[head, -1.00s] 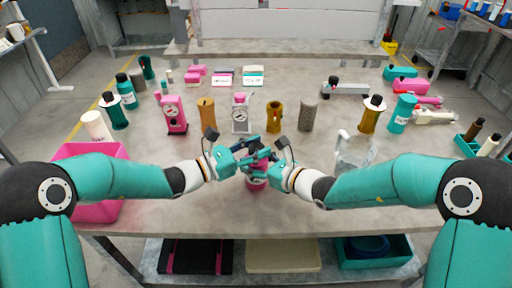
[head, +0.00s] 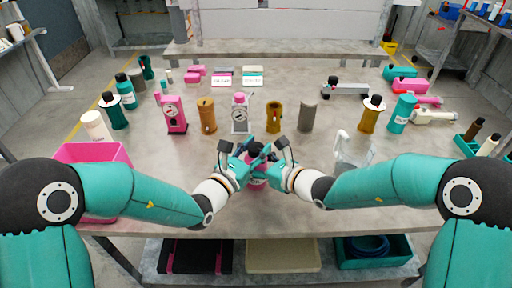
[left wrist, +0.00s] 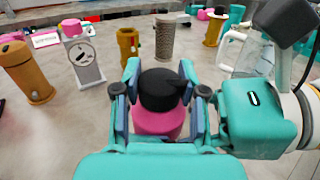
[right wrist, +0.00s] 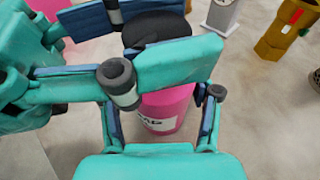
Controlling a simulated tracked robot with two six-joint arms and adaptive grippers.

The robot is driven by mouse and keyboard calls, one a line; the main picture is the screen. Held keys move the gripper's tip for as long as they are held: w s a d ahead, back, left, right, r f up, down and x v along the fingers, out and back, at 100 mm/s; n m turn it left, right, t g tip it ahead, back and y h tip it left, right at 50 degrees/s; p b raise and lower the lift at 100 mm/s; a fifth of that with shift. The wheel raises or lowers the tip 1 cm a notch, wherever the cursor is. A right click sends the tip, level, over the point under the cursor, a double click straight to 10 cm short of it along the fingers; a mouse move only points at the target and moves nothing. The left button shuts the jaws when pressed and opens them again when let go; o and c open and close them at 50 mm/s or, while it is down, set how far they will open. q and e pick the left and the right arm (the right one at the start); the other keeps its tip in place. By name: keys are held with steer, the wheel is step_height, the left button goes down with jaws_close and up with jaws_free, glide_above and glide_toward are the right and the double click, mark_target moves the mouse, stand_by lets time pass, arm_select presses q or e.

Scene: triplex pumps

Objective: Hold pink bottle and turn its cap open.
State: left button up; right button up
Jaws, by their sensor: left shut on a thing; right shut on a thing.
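The pink bottle (head: 256,184) stands upright near the front middle of the table, largely hidden by both grippers in the head view. Its pink body with a white label shows in the right wrist view (right wrist: 166,108). Its black cap (left wrist: 160,90) is on top, with a spout pointing right in the left wrist view. My left gripper (head: 250,160) has its fingers on both sides of the cap and is shut on it; it also shows in the left wrist view (left wrist: 160,88). My right gripper (head: 262,172) is shut on the bottle's body below the left one.
A pink bin (head: 118,152) stands at the left. A clear jug (head: 352,150) with a white handle stands to the right. Several pumps and cylinders, including a grey and pink one (head: 242,115), stand in a row behind. Bare table lies around the bottle.

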arm_select(q)
steer(key=o, duration=1.2)
steer(key=v, duration=1.2)
steer(key=shift+f, duration=0.1)
